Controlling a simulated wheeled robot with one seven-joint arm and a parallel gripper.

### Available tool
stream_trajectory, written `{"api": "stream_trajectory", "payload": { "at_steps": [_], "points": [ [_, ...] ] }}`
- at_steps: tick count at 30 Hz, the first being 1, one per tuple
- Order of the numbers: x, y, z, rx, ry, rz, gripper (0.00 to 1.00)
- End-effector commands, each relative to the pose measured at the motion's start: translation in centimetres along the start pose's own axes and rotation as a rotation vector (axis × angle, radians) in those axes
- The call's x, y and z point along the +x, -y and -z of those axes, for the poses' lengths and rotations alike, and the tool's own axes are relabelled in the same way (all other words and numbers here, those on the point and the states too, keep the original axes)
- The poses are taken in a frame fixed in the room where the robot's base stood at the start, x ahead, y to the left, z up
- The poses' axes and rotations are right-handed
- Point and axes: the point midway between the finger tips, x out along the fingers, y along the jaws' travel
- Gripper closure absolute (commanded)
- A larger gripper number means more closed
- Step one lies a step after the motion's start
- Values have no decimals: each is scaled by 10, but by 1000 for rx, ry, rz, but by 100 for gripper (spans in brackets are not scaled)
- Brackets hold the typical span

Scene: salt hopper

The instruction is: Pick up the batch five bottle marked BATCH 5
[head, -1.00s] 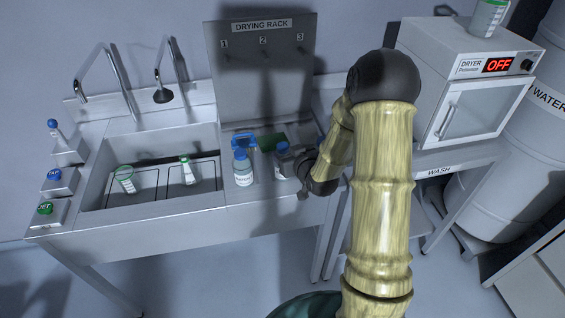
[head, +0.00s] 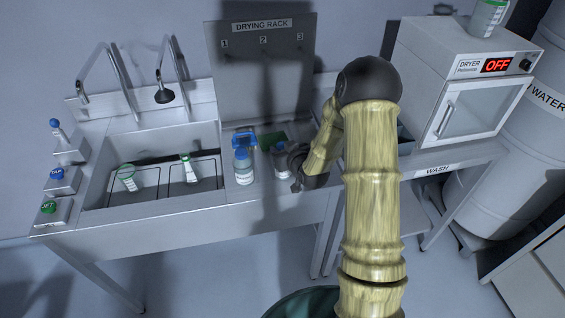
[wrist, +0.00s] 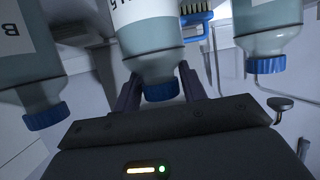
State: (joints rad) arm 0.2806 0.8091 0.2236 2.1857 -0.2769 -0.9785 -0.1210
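In the wrist view, a bottle with a blue cap and a white label (wrist: 150,45) stands in the middle. Its label ends in a 5; the rest is cut off. My gripper (wrist: 158,78) has one dark finger on each side of this bottle's capped end, with slight gaps, so it looks open. Contact cannot be told. In the head view my gripper (head: 296,168) is at this bottle (head: 281,160), partly covering it. Another blue-capped bottle (wrist: 30,60), its label showing a B, is at left in the wrist view. A third (wrist: 266,28) is at right; it also shows in the head view (head: 243,168).
A blue brush (wrist: 197,14) and a green pad (head: 272,142) lie behind the bottles, below the drying rack (head: 262,85). A sink (head: 150,170) is left of them. The dryer (head: 475,90), marked OFF, stands right.

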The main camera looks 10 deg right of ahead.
Motion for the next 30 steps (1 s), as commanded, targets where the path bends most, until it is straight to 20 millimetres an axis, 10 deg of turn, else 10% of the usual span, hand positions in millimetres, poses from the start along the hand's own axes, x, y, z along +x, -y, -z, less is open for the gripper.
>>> {"api": "stream_trajectory", "payload": {
  "at_steps": [6, 20, 30],
  "points": [
    [0, 0, 0, 0, 0, 0, 100],
    [-3, 0, 8, -2, -3, 0, 100],
    [-22, 0, 54, -3, -8, -1, 100]
  ]
}}
